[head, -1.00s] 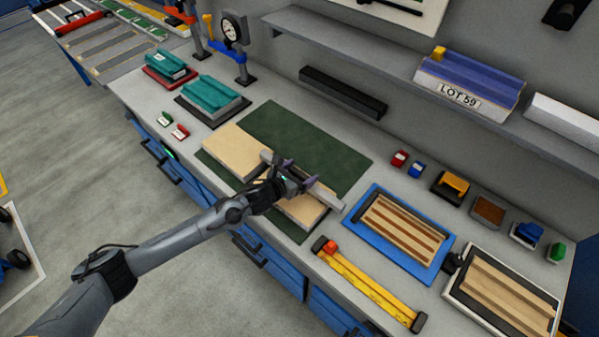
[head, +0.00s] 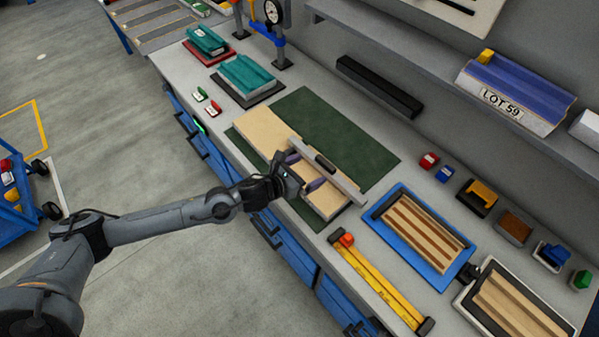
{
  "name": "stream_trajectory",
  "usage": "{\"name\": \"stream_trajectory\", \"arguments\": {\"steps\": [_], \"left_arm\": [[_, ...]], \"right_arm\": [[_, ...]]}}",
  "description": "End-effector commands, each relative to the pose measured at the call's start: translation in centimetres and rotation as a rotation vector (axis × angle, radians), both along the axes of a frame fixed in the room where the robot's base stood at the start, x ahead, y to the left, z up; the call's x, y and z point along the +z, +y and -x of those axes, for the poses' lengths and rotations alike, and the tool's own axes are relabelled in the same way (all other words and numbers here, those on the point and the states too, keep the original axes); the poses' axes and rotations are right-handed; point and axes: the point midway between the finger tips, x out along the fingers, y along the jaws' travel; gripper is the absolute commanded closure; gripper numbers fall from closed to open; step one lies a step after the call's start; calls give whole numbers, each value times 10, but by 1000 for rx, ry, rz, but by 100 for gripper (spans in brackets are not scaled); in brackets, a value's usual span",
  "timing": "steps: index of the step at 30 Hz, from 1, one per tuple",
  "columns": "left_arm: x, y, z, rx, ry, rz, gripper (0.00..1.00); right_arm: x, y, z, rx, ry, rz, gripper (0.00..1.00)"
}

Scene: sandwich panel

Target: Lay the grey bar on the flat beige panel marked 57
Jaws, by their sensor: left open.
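The grey bar (head: 346,186), with a black grip (head: 325,163) on top, lies across or just over the beige panel (head: 262,130). Its right end reaches past the panel's edge over the green mat. I cannot make out a 57 on the panel, and my gripper hides part of it. My left gripper (head: 303,170) is open on the near side of the bar, with its purple fingertips apart and the black grip outside them. My right gripper is not in view.
The green mat (head: 335,135) is clear behind the panel. A yellow level (head: 378,283) and a blue tray (head: 452,266) with striped slats stand to the right. Teal blocks (head: 246,74) stand at the left, and a shelf (head: 400,52) runs along the back.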

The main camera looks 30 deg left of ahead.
Motion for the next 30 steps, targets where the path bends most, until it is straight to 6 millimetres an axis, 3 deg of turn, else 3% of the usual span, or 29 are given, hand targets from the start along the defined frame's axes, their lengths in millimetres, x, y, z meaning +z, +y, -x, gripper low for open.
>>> {"name": "stream_trajectory", "arguments": {"steps": [10, 14, 17, 23, 30], "left_arm": [[9, 5, 25, 12, 11, 23, 0], [5, -11, 37, 82, 79, 159, 0], [-1, -31, 55, 206, 188, 365, 0], [-11, -59, 111, 673, 491, 972, 0], [-24, -42, 196, 1465, 708, 1659, 0]], "right_arm": [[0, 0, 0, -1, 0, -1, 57], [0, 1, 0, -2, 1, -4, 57], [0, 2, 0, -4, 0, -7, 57], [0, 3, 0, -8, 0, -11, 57], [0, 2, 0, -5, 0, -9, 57]]}}
